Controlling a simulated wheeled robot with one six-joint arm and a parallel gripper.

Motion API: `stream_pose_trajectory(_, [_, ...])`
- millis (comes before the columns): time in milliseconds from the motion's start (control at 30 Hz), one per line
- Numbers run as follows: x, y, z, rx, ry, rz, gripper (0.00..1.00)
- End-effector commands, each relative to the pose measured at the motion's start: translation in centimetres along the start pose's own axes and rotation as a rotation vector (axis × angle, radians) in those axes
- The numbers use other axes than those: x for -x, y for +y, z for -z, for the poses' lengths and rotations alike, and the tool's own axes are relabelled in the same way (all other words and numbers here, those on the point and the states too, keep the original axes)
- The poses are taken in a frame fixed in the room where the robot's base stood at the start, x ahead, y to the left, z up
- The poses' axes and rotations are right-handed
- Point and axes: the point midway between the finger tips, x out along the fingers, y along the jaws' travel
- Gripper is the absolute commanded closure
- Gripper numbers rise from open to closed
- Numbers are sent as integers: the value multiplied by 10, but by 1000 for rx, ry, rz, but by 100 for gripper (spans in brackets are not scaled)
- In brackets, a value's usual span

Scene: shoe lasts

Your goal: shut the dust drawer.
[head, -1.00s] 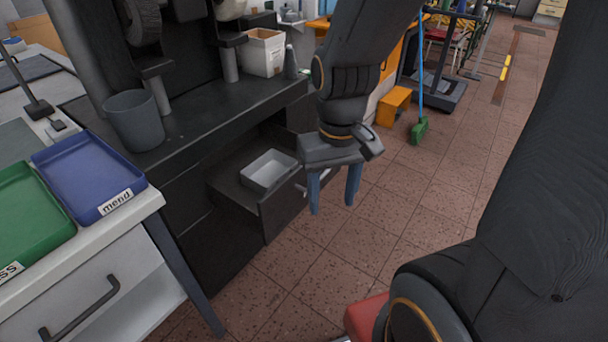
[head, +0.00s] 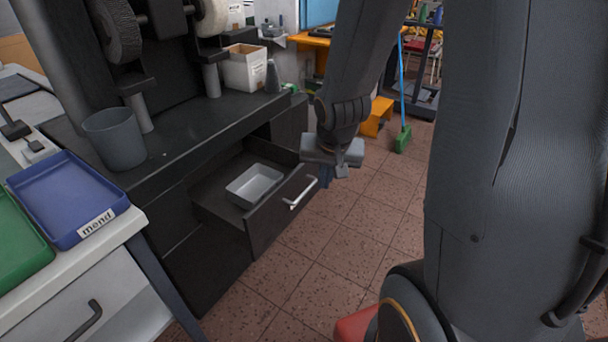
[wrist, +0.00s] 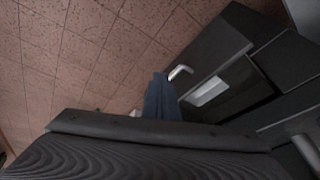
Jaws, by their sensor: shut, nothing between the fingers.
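The dust drawer (head: 262,228) is dark and stands pulled out from the black machine bench, with a grey tray (head: 254,184) inside it. Its pale bar handle (head: 300,193) is on the front face. In the wrist view the handle (wrist: 181,72) shows just beyond my fingers, and the grey tray (wrist: 208,92) lies to the right. My gripper (head: 326,176) is beyond the drawer's right end in the head view, its blue fingers partly hidden behind the wrist. In the wrist view the fingers (wrist: 162,98) are together, with nothing between them. I cannot tell whether they touch the handle.
The black bench top (head: 195,128) bears a grey bin (head: 114,138) and a white box (head: 245,68). A white cabinet with a blue tray (head: 68,198) stands at left. A green broom (head: 403,138) stands behind. The tiled floor before the drawer is clear.

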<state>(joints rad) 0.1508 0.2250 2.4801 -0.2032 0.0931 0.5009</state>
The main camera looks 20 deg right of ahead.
Motion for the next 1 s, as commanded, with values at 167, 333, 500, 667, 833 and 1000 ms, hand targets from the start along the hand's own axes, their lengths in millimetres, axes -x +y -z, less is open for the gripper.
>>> stream_pose_trajectory(167, [-44,8,54,-247,151,110,100])
stream_pose_trajectory(333, [-58,8,77,-372,214,197,100])
stream_pose_trajectory(500, [-67,6,83,-397,224,217,100])
stream_pose_trajectory(667, [-86,2,88,-394,223,216,100])
stream_pose_trajectory(833, [-114,-3,94,-393,221,215,100])
stream_pose_trajectory(1000, [-141,-8,102,-394,222,215,100])
